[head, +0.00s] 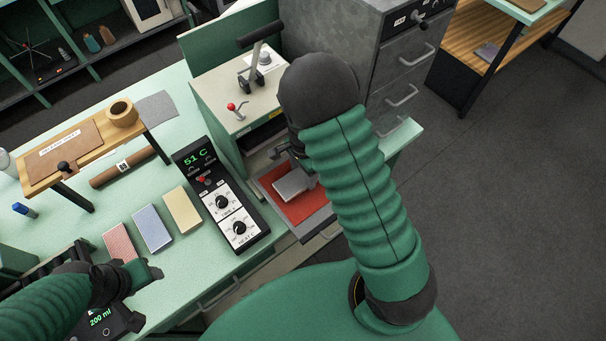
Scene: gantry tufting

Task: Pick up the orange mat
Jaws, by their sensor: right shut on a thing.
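The orange mat (308,206) lies in a shallow grey tray at the front of the bench press, with a silver-grey block (291,185) over its middle. My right gripper (284,155) is at the mat's far side, mostly hidden by my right forearm. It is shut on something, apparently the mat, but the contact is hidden. My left gripper (152,272) is at the lower left, over the green bench, with its jaws apart and empty.
The press (236,95) has a black-handled lever and red knob. A controller reading 51 C (222,200) stands left of the tray. Red, blue and yellow blocks (152,229) lie nearby. A wooden stand (85,150) is further left, and a grey drawer cabinet (400,75) behind.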

